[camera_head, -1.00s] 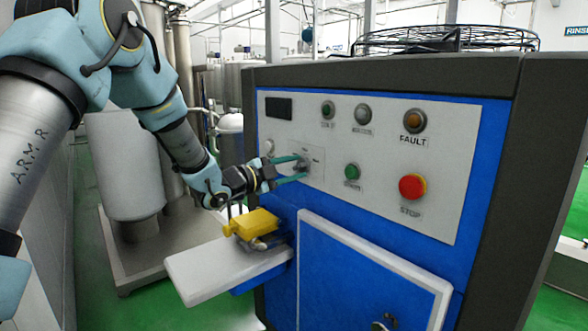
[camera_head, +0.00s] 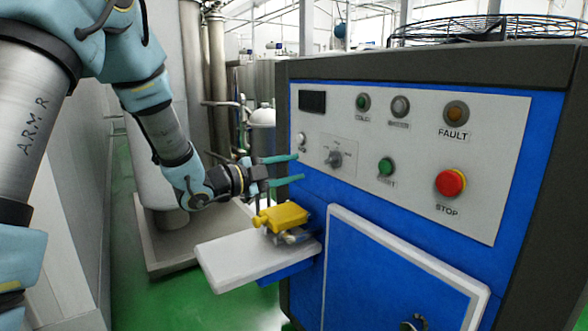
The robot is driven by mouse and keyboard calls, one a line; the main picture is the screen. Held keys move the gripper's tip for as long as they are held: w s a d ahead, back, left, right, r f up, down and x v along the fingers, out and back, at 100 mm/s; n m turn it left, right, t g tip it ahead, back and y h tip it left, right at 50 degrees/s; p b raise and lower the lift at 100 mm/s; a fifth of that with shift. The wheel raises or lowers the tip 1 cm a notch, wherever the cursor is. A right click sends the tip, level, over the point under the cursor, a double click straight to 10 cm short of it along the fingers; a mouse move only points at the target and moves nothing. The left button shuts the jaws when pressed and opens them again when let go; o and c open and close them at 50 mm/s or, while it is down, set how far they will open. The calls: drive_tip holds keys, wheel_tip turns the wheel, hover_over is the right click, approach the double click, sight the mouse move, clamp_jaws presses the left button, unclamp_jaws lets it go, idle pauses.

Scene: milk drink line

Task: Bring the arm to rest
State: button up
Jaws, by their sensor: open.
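My gripper (camera_head: 296,168) is open and empty, with its two green fingers pointing right toward the control panel (camera_head: 310,178). The fingertips are near the panel's left edge, to the left of the rotary knob (camera_head: 333,159), and appear apart from it. My arm (camera_head: 165,135) reaches in from the upper left. The knob is fully in view on its grey plate.
A white shelf (camera_head: 232,262) juts from the blue cabinet below my gripper and carries a yellow device (camera_head: 281,217). The panel also bears a red stop button (camera_head: 450,183), a green button (camera_head: 386,167) and lamps. Tanks stand behind my arm.

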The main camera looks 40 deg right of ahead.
drive_tip(key=shift+w, duration=0.1)
drive_tip(key=w+a+f+n+t+y, duration=0.2)
drive_tip(key=w+a+n+t+y, duration=0.2)
drive_tip(key=w+a+n, duration=0.3)
drive_tip(key=w+a+f+n+t+y, duration=0.3)
drive_tip(key=w+a+n+t, duration=0.15)
drive_tip(key=w+a, duration=0.35)
drive_tip(key=a+f+n+y, duration=0.3)
drive_tip(key=a+n+y, duration=0.2)
drive_tip(key=a, duration=0.7)
drive_tip(key=s+a+f+n+g+y, duration=0.25)
drive_tip(key=s+a+n, duration=0.35)
drive_tip(key=s+a, duration=0.3)
drive_tip(key=s+a+f+n+g+y, duration=0.25)
drive_tip(key=s+a+n, duration=0.45)
drive_tip(key=a, duration=0.4)
drive_tip(key=w+d+p+v, duration=0.1)
drive_tip(key=w+p+v, duration=0.1)
drive_tip(key=p+v, duration=1.4)
drive_tip(key=shift+r+g+y+p, duration=0.35)
drive_tip(key=shift+r+g+y, duration=0.1)
drive_tip(key=shift+r, duration=0.45)
